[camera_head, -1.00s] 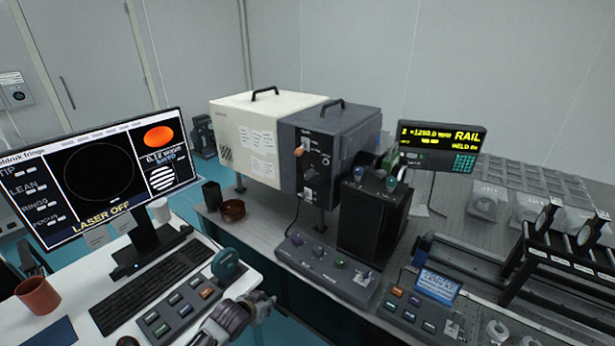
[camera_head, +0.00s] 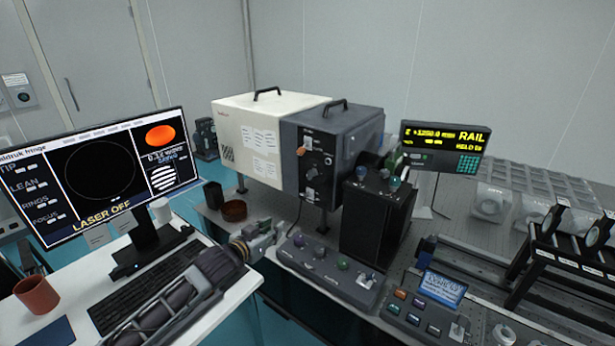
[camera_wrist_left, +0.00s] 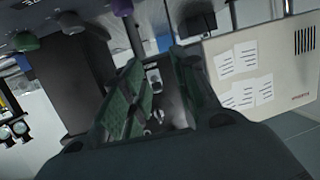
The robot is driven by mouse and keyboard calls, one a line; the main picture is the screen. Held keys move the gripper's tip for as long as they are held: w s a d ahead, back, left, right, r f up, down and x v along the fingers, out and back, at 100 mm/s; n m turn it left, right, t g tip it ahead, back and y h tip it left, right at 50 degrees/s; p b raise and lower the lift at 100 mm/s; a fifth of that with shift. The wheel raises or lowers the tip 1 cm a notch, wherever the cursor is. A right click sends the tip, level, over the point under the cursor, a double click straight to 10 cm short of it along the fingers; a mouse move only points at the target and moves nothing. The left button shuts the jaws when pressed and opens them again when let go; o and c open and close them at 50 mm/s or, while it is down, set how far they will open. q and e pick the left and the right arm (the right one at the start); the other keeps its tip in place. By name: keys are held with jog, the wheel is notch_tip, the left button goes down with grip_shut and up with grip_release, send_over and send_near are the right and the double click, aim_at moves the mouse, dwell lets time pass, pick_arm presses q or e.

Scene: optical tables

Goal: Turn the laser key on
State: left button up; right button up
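The laser housing has a white half (camera_head: 245,135) and a dark grey half (camera_head: 350,128). Its dark front panel (camera_head: 317,160) carries an orange knob (camera_head: 300,151) and small fittings with labels; I cannot tell which one is the key. The monitor (camera_head: 105,185) reads LASER OFF. My left gripper (camera_head: 270,236) is in front of and below the panel, over the gap between desk and bench, touching nothing that I can see. In the left wrist view its fingers (camera_wrist_left: 162,95) are apart, with the panel (camera_wrist_left: 155,75) seen beyond them. My right gripper is not in view.
A control box with coloured knobs (camera_head: 325,268) lies on the bench below the housing. A black box (camera_head: 375,215) stands to its right. A brown bowl (camera_head: 234,210) and a dark cup (camera_head: 213,194) stand left of the gripper. The keyboard (camera_head: 150,285) is under my left arm.

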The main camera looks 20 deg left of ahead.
pick_arm(q)
notch_tip(320, 180, up, 13)
jog(key=d+m+t+h, duration=0.1)
jog(key=d+t+h, duration=0.1)
jog(key=h, duration=0.1)
jog(key=shift+w+d+r+m+h+b, duration=0.2)
jog(key=shift+d+m+h+b, duration=0.1)
jog(key=shift+d+m+b, duration=0.1)
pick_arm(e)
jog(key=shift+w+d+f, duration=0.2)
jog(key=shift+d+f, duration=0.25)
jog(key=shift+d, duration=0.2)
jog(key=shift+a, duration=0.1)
pick_arm(q)
jog(key=shift+w, duration=0.25)
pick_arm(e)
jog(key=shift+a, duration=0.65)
